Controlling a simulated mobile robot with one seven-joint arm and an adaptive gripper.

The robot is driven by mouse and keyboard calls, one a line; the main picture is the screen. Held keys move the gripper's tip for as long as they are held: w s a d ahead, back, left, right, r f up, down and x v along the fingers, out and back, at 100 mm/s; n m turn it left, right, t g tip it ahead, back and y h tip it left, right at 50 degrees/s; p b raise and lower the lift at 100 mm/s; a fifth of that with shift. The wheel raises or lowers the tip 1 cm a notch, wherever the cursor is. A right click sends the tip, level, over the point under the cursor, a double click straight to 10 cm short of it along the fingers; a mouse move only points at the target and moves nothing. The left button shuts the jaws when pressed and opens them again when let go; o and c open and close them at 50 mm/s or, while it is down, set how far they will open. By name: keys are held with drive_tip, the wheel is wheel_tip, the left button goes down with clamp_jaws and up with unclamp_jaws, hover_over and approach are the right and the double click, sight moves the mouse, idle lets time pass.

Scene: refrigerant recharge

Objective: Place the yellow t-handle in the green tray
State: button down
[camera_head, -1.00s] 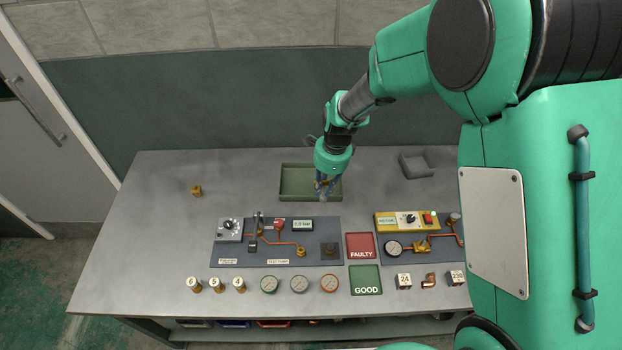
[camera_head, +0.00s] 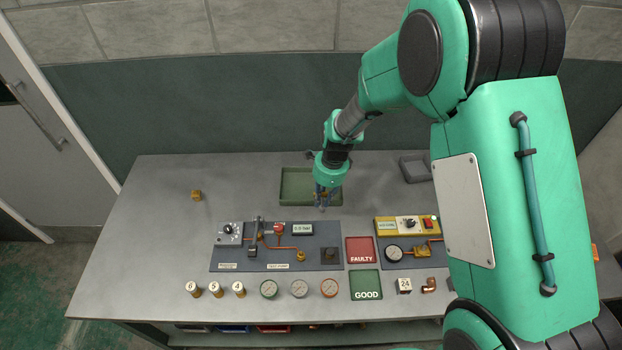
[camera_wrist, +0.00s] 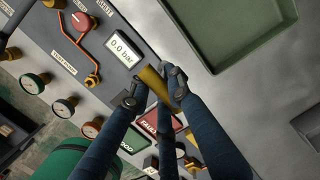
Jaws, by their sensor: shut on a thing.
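The yellow t-handle (camera_wrist: 157,85) shows in the wrist view as a yellow bar between my fingertips; the fingers hide part of it. In the head view the handle itself is hard to make out. The green tray (camera_head: 293,187) lies at the back middle of the bench, and my gripper is over its front right edge. In the wrist view the tray (camera_wrist: 235,30) is at the top right, apart from the handle, and looks empty.
The test panel (camera_head: 275,262) with a red knob, copper pipe and pressure display lies just in front of the tray. Red FAULTY (camera_head: 360,250) and green GOOD (camera_head: 366,284) pads sit to its right. A grey tray (camera_head: 415,169) is at the back right.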

drive_tip(key=w+a+f, duration=0.1)
drive_tip(key=w+a, duration=0.2)
drive_tip(key=w, duration=1.1)
drive_tip(key=shift+a+f+b, duration=0.15)
drive_tip(key=shift+a+b, duration=0.1)
drive_tip(key=shift+b, duration=0.15)
drive_tip(key=shift+f, duration=0.1)
drive_tip(key=shift+f, duration=1.65)
drive_tip(key=shift+b, duration=0.3)
drive_tip(key=c, duration=2.1)
unclamp_jaws()
drive_tip(key=shift+f, duration=0.15)
drive_tip(key=o, duration=0.5)
